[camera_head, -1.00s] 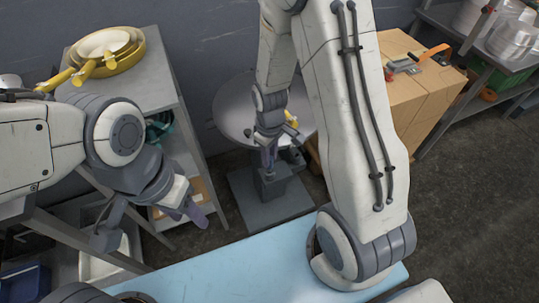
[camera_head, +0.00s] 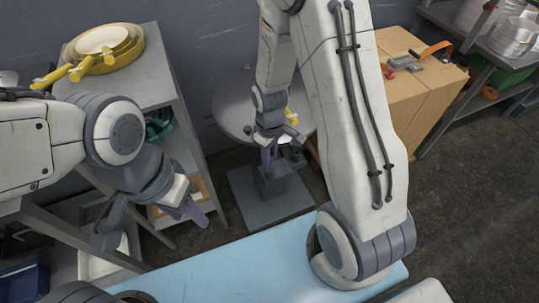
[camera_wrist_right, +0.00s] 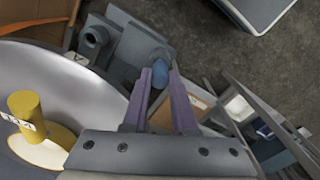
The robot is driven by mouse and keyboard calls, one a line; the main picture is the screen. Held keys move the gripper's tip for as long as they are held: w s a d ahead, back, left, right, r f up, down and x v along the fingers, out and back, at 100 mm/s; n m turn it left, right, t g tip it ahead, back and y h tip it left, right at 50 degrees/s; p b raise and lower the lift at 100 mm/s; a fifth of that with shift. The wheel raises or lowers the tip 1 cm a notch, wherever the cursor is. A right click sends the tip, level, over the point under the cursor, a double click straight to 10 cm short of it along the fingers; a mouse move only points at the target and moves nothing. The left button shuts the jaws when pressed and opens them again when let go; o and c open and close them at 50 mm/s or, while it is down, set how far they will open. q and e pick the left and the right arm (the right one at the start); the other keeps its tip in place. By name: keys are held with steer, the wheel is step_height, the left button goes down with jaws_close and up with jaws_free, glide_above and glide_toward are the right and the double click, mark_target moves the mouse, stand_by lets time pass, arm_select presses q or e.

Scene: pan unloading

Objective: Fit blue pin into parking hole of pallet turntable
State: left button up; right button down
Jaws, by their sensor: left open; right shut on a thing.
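The blue pin (camera_wrist_right: 159,80) sits between the purple fingers of my right gripper (camera_wrist_right: 164,84), which is shut on it. The pin's far end meets a grey block (camera_wrist_right: 145,48) on the turntable's stand; I cannot tell how deep it sits, and the hole's mouth is hidden. In the head view my right gripper (camera_head: 268,158) points down in front of the grey round pallet turntable (camera_head: 228,108), just above its base. The turntable disc (camera_wrist_right: 75,88) fills the left of the wrist view. My left gripper (camera_head: 152,222) is open and empty at the left, well apart from the turntable.
A yellow pan (camera_wrist_right: 25,105) lies on the turntable. Yellow pans (camera_head: 105,42) stand on a grey shelf unit (camera_head: 150,82) at the left. Cardboard boxes (camera_head: 420,95) stand behind my right arm. A light-blue table (camera_head: 240,270) is in front, its visible top clear.

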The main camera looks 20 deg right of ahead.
steer(key=shift+f+b, duration=0.4)
steer(key=shift+f, duration=0.15)
steer(key=c, duration=0.6)
jaws_free()
steer(key=shift+r, duration=0.1)
step_height(320, 180, up, 10)
steer(key=shift+r+p, duration=0.15)
steer(key=shift+p, duration=0.65)
